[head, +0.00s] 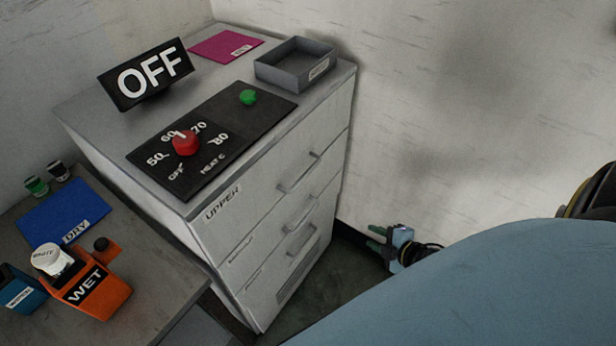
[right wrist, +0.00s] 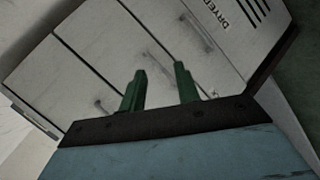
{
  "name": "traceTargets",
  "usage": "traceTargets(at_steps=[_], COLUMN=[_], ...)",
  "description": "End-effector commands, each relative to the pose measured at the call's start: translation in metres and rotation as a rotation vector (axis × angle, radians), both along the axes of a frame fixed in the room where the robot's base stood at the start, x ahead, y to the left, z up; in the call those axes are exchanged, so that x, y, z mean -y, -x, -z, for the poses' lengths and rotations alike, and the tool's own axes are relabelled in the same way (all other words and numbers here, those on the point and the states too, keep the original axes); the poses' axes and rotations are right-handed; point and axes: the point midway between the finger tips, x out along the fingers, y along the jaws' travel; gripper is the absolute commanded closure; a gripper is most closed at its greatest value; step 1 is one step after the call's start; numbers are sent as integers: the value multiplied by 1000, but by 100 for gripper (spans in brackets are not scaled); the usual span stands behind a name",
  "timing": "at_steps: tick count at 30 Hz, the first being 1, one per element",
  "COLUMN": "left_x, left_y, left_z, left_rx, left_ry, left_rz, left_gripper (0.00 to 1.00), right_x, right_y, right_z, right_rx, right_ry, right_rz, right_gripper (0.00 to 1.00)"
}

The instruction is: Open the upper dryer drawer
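The dryer is a grey cabinet (head: 140,190) with a column of drawers on its front. The upper drawer (head: 240,222) bears the label UPPER and is shut flush. Its bar handle (head: 298,174) is clear of any gripper. The lower drawers (head: 255,262) look shut too. My right gripper (head: 374,240), with green fingers, is low beside the cabinet's right front, apart from the handles. In the right wrist view its two fingers (right wrist: 160,80) are spread with nothing between them, and the drawer fronts (right wrist: 90,65) show tilted beyond. My left gripper is not in view.
On the cabinet top are an OFF sign (head: 147,73), a control panel with a red knob (head: 186,143) and green button (head: 248,97), a grey tray (head: 284,72) and a magenta mat (head: 222,47). A side table (head: 150,268) with an orange WET holder (head: 98,298) stands left.

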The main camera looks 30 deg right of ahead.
Motion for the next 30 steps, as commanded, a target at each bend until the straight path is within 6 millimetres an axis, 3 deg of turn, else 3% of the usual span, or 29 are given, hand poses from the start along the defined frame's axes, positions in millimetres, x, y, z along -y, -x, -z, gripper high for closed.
traceTargets(at_steps=[1, 3, 6, 9, 12, 17, 30], left_x=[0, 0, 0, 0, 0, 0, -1], left_y=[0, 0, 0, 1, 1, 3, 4], left_z=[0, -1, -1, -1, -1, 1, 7], left_rx=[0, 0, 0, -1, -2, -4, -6], left_ry=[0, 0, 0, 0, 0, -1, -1], left_rz=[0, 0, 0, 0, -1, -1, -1], left_gripper=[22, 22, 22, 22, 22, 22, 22], right_x=[-3, -13, -29, -41, -48, -54, -81], right_y=[-17, -34, -46, -52, -55, -69, -137], right_z=[-36, -79, -125, -152, -163, -162, -147], right_rx=[89, 200, 320, 395, 429, 437, 436], right_ry=[64, 142, 226, 277, 298, 302, 300], right_rz=[-100, -218, -346, -422, -454, -458, -455], right_gripper=[68, 68, 68, 68, 68, 68, 68])
